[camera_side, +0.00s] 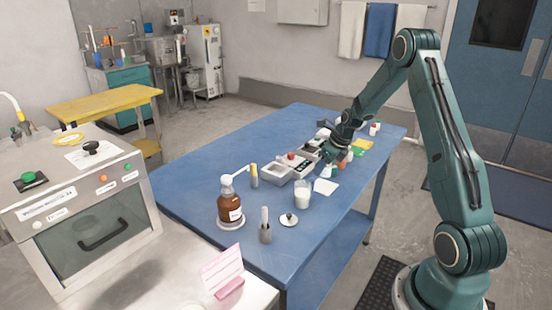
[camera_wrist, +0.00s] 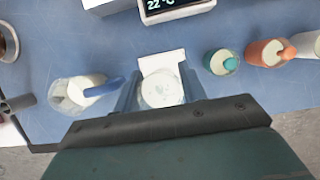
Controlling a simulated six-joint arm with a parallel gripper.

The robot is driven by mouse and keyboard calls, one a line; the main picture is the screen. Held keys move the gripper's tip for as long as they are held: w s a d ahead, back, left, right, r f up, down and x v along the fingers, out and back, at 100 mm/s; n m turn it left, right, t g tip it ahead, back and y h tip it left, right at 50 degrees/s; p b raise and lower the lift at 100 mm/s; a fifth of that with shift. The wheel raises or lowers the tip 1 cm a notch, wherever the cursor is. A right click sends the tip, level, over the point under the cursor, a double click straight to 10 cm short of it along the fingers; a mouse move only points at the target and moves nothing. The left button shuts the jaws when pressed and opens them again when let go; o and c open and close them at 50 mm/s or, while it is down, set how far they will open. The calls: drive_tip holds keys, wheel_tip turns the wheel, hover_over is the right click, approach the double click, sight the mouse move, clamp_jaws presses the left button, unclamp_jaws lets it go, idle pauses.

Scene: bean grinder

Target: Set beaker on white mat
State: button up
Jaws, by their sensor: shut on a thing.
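A clear beaker with white contents (camera_wrist: 162,95) sits between my gripper's two fingers (camera_wrist: 160,97) in the wrist view, and the gripper is shut on it. In that view it overlaps the near part of the white mat (camera_wrist: 162,63). Whether it touches the mat or is above it, I cannot tell. In the side view, the white mat (camera_side: 326,187) lies flat on the blue table. My gripper (camera_side: 332,155) is beyond the mat there, and the held beaker is hard to make out.
Another glass vessel with white contents (camera_side: 302,198) stands left of the mat; it also shows in the wrist view (camera_wrist: 72,93). A teal-capped bottle (camera_wrist: 222,62) and an orange bottle (camera_wrist: 267,53) stand to the right. A display unit (camera_wrist: 172,8) is beyond the mat.

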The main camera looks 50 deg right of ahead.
sight(323, 177)
drive_tip(key=shift+f, duration=2.2)
drive_tip(key=shift+f, duration=0.1)
drive_tip(key=o, duration=1)
drive_tip(key=v, duration=1.2)
